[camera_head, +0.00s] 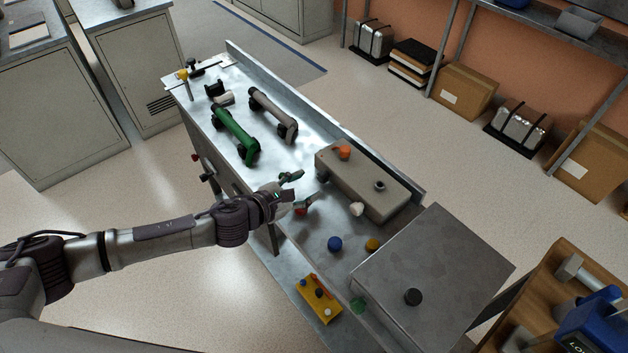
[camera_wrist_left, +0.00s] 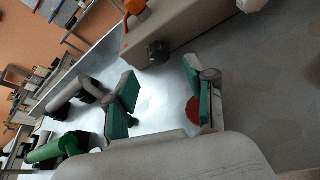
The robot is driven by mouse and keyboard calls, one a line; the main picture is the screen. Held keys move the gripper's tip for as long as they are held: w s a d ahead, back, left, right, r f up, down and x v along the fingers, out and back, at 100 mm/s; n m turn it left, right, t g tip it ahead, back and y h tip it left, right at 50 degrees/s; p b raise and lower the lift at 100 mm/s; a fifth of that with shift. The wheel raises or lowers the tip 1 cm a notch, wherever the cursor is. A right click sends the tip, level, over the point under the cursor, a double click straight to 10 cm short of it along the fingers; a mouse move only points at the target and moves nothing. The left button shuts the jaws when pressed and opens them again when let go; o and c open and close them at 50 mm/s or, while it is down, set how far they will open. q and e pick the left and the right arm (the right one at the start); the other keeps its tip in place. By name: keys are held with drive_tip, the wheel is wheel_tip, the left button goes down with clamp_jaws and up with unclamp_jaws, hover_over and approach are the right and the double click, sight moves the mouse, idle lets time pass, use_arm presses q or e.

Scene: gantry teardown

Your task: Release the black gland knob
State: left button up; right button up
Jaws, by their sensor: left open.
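A dark, blocky knob (camera_wrist_left: 158,52) sits at the lower edge of the grey housing in the left wrist view, beyond my fingertips and apart from them. I cannot tell whether it is the gland knob. In the head view, a black knob (camera_head: 379,185) stands on top of the grey housing (camera_head: 330,167), and another black knob (camera_head: 413,297) is on the metal box. My left gripper (camera_head: 299,189) is at the housing's near left side. Its green-padded fingers are spread and empty, and show in the left wrist view (camera_wrist_left: 162,95). My right gripper is not in view.
A red knob (camera_head: 300,211) is close by the left gripper, partly behind one finger in the wrist view. An orange knob (camera_head: 343,152) and a white knob (camera_head: 357,209) are on the housing. Green (camera_head: 236,134) and grey (camera_head: 273,112) handles stand farther along the bench.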

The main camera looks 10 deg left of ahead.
sight(320, 180)
use_arm(q)
drive_tip(key=shift+x, duration=1.95)
clamp_jaws()
drive_tip(key=shift+r+n+p, duration=0.2)
drive_tip(key=shift+n+p, duration=0.2)
drive_tip(key=shift+p, duration=0.35)
drive_tip(key=shift+n+g+h+p, duration=0.3)
drive_tip(key=shift+n+g+p, duration=0.2)
drive_tip(key=shift+p, duration=0.1)
drive_tip(key=shift+w+a+f+n+g+h+p, duration=0.1)
drive_tip(key=shift+n+g+h+p, duration=0.35)
drive_tip(key=shift+n, duration=0.25)
drive_tip(key=shift+n+g+h, duration=0.25)
drive_tip(key=shift+n+h, duration=0.1)
drive_tip(key=shift+n, duration=0.35)
